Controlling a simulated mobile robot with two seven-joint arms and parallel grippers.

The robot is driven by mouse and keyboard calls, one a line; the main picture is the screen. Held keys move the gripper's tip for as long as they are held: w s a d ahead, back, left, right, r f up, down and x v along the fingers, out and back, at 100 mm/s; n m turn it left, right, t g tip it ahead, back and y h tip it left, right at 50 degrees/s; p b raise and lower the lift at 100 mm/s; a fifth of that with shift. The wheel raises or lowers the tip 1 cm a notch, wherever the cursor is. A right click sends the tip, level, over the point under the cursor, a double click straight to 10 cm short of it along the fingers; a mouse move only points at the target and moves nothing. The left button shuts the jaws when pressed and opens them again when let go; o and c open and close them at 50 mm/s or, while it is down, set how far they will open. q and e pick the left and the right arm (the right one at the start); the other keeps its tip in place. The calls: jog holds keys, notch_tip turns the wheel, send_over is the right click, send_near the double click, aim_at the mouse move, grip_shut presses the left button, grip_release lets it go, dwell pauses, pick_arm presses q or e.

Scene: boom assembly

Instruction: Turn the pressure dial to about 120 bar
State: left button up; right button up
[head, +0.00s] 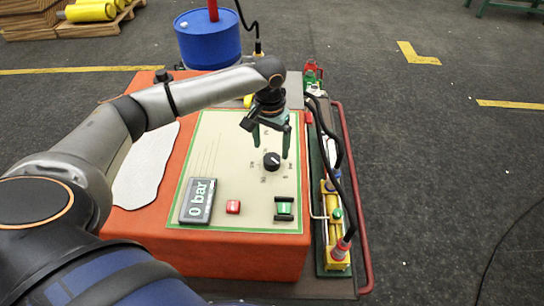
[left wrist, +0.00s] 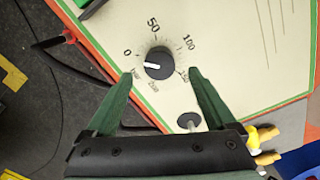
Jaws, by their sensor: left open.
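The pressure dial (head: 271,161) is a round black knob on the cream panel (head: 215,145) of the orange console. In the left wrist view the dial (left wrist: 159,64) has a white pointer line aimed left, near the 0 mark. Labels 0, 50 and 100 show around it, with smaller ones partly blurred. The display (head: 198,200) reads 0 bar. My left gripper (head: 271,145) is open above the dial, with its green fingers on either side; the left wrist view also shows the fingers (left wrist: 156,76) apart and not gripping the dial. My right gripper is not in view.
A red button (head: 233,207) and a green switch (head: 284,208) sit on the panel's near part. A yellow cylinder (head: 335,225) with hoses lies along the console's right side, inside a red rail (head: 354,200). A blue barrel (head: 208,40) stands behind. The floor to the right is mostly clear.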

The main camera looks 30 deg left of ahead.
aim_at(271, 158)
pick_arm(q)
notch_tip(271, 158, down, 4)
jog(key=shift+f, duration=0.5)
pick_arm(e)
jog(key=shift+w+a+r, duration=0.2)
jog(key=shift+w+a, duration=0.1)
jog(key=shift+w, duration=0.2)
